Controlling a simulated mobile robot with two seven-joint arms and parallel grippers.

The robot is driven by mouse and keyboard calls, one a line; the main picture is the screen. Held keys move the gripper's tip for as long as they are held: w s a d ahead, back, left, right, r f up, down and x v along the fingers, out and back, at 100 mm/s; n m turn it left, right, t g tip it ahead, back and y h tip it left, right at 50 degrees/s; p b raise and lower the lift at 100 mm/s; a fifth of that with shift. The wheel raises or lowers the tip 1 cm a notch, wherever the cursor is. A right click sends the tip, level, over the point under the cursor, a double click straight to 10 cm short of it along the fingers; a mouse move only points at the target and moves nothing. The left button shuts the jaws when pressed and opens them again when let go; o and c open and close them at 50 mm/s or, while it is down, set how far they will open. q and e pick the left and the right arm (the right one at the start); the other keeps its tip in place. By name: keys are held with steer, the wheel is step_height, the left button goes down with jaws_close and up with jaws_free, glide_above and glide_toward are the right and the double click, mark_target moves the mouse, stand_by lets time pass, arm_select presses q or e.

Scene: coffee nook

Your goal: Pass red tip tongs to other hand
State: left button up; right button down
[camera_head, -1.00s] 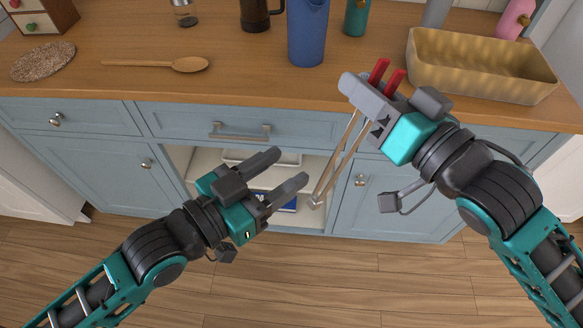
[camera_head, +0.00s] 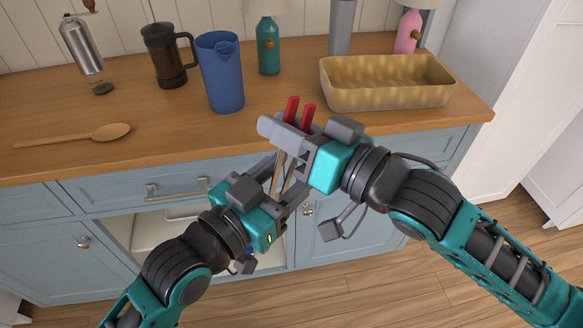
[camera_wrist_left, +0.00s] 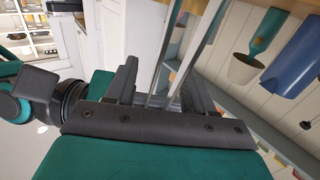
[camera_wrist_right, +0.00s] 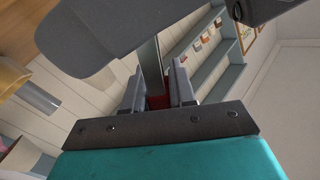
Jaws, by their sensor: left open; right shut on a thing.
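The red tip tongs (camera_head: 293,109) hang from my right gripper (camera_head: 284,138), their red tips pointing up above its fingers and their pale metal arms running down. My right gripper is shut on them near the red end; a bit of red shows between its fingers in the right wrist view (camera_wrist_right: 158,101). My left gripper (camera_head: 283,184) is open just below, with the tongs' arms between its fingers. In the left wrist view the metal arms of the tongs (camera_wrist_left: 170,60) pass between the open fingers. The tongs' lower end is hidden behind my left gripper.
The wooden counter (camera_head: 170,120) lies behind the grippers. An open drawer-like compartment (camera_head: 150,235) is below.

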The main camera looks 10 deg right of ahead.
arm_select(q)
steer(key=shift+w+d, duration=0.3)
steer(key=shift+d, duration=0.05)
jaws_close()
arm_select(e)
steer(key=c, duration=0.8)
jaws_free()
steer(key=shift+c, duration=0.2)
